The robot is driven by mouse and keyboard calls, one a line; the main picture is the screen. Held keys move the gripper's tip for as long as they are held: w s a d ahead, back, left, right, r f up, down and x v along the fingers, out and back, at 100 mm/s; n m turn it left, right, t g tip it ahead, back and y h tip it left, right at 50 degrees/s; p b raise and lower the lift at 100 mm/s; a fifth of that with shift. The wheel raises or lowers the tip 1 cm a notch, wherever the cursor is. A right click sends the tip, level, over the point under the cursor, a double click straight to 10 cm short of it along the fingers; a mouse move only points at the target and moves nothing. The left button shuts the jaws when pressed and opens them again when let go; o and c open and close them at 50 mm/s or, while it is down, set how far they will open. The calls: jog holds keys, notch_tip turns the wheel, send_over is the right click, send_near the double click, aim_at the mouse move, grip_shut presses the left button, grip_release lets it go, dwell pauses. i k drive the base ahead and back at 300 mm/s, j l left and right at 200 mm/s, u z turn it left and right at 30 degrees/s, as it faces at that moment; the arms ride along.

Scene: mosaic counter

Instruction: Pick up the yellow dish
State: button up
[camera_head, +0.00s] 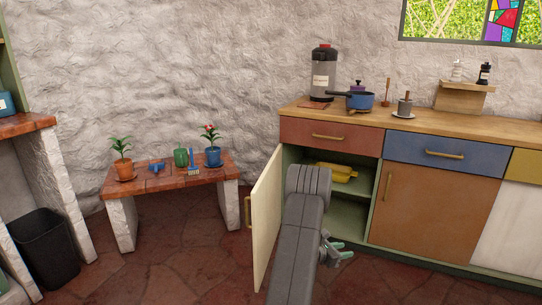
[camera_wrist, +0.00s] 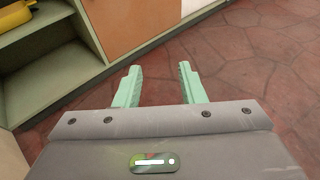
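The yellow dish (camera_head: 338,172) lies on the upper shelf inside the open cabinet under the counter. My arm covers part of its left side. A piece of it also shows at the top left corner of the wrist view (camera_wrist: 15,14). My gripper (camera_head: 340,253) is low in front of the cabinet, below and apart from the dish. In the wrist view, my gripper's (camera_wrist: 158,80) two green fingers stand apart with nothing between them, over the floor.
The cream cabinet door (camera_head: 266,215) stands open to the left of my arm. The brown closed door (camera_head: 432,208) is to the right. The cabinet's lower shelf (camera_head: 347,215) looks empty. A low tiled bench (camera_head: 170,180) with plants stands at left. The red stone floor (camera_head: 190,260) is clear.

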aim_at(340, 174)
jog(key=i+l+u, duration=0.25)
jog(key=l, duration=0.35)
jog(key=i+l+u, duration=0.25)
jog(key=l, duration=0.4)
jog(key=l+u, duration=0.25)
jog(key=l, duration=0.4)
jog(key=l+u, duration=0.25)
jog(key=l, duration=0.45)
jog(key=l+u, duration=0.35)
jog(key=l, duration=1.25)
